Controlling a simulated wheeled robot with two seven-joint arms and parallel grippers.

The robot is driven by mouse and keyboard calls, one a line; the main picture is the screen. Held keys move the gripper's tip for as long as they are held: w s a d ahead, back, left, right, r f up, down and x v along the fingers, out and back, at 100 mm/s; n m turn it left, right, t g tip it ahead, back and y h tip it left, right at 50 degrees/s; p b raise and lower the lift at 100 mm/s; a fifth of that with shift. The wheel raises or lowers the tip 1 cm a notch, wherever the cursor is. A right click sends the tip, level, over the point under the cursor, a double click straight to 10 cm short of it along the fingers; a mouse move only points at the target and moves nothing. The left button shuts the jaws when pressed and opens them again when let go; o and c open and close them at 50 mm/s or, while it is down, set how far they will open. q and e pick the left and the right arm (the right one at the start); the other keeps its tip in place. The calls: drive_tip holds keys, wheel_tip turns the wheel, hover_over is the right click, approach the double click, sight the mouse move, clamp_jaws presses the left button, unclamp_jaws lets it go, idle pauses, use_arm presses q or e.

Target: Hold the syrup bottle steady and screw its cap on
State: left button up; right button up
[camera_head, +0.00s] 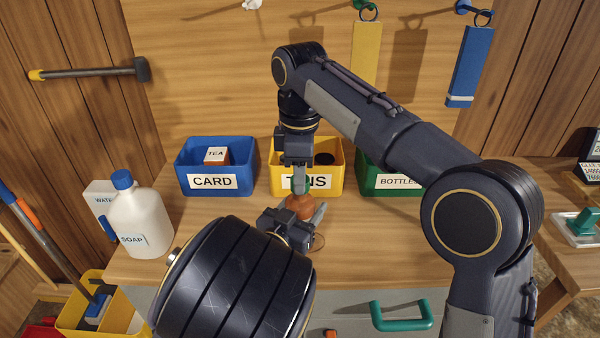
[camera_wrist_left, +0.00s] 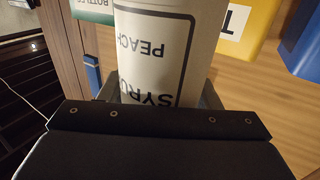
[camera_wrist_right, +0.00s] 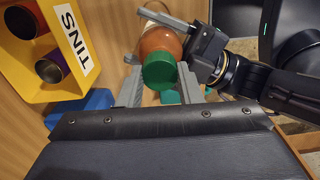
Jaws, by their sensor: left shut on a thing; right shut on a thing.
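The syrup bottle (camera_head: 301,207), orange-brown, stands upright on the worktop, partly hidden by my left arm. Its white label shows upside down in the left wrist view (camera_wrist_left: 155,50), reading "SYRU" and "PEACH". My left gripper (camera_head: 298,216) is shut around the bottle's body from the near side. My right gripper (camera_head: 300,182) points down from above and is shut on the green cap (camera_wrist_right: 159,72) at the bottle's top. In the right wrist view the cap sits against the orange bottle (camera_wrist_right: 160,42); whether its threads are engaged cannot be told.
Behind the bottle stand a blue CARD bin (camera_head: 183,188), a yellow TINS bin (camera_head: 338,186) and a green BOTTLES bin (camera_head: 370,189). A white soap bottle (camera_head: 142,220) stands at the left. A green drawer handle (camera_head: 401,325) is below the front edge.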

drive_tip(key=m, duration=0.4)
drive_tip(key=m, duration=0.3)
drive_tip(key=shift+m, duration=0.9)
drive_tip(key=shift+r, duration=0.1)
drive_tip(key=m, duration=0.2)
drive_tip(key=shift+m, duration=1.3)
